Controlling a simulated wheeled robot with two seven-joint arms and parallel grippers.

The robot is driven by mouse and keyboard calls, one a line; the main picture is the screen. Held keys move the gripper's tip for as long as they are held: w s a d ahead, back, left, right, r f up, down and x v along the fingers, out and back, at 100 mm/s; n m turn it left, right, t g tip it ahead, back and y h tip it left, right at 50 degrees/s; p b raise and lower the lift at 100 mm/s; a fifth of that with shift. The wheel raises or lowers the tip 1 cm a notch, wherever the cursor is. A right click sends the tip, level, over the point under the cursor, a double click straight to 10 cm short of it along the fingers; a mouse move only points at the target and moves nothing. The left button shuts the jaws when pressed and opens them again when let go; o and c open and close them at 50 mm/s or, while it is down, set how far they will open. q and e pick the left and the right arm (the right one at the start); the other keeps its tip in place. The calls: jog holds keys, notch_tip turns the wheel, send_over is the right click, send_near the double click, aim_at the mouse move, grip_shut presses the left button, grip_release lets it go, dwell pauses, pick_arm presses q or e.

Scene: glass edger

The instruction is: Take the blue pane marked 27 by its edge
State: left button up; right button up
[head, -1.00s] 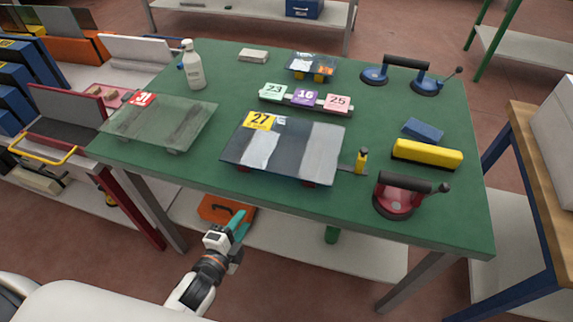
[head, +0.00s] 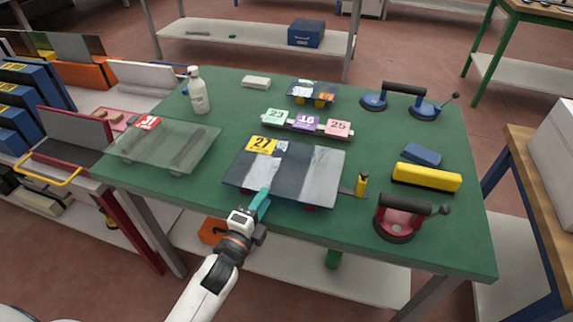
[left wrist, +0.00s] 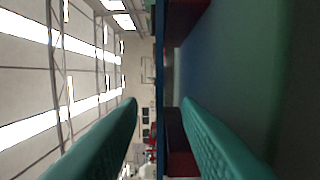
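The pane marked 27 (head: 310,174) lies flat on the green table, raised on small red blocks, with a yellow 27 label (head: 262,145) at its far left corner. It looks grey-blue with pale reflections. My left gripper (head: 262,203) is at its near edge, left of the middle. In the left wrist view the pane (left wrist: 159,60) shows edge-on as a thin blue strip. The teal fingers of the gripper (left wrist: 161,103) are apart, one on each side of that strip, with gaps visible on both sides. My right gripper is not in view.
A greenish pane with a red label (head: 165,146) lies to the left. A yellow-handled tool (head: 361,185) stands by the pane's right edge, and a red suction lifter (head: 398,222) is further right. A red block (left wrist: 178,140) supports the pane near my fingers.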

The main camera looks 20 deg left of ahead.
pick_arm(q)
jog(key=shift+w+d, duration=0.2)
jog(key=shift+w, duration=0.5)
jog(key=shift+w+d, duration=0.15)
jog(key=shift+w, duration=0.55)
grip_shut()
jog(key=shift+r, duration=0.15)
dwell(0.3)
